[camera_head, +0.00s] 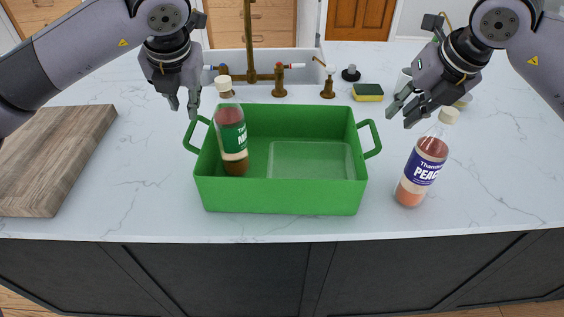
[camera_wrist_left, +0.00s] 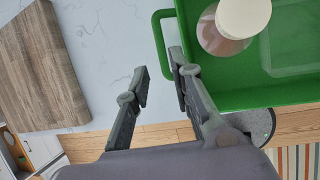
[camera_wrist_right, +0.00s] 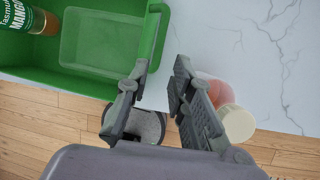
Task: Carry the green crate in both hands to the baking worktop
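The green crate (camera_head: 280,197) stands on the white marble counter, with a loop handle on its left and right ends. A bottle with a green label (camera_head: 231,135) stands inside it at the left; its cap shows in the left wrist view (camera_wrist_left: 243,16). My left gripper (camera_head: 183,113) is open and empty above the crate's left handle (camera_head: 190,136). My right gripper (camera_head: 399,119) is open and empty, above and to the right of the right handle (camera_head: 373,139). In the right wrist view the crate rim (camera_wrist_right: 143,45) lies left of the fingers. The baking worktop cannot be identified.
A bottle with a purple label (camera_head: 422,165) stands on the counter right of the crate, below my right gripper. A wooden board (camera_head: 55,160) lies at the left. A sponge (camera_head: 368,92) and brass taps (camera_head: 279,80) are behind.

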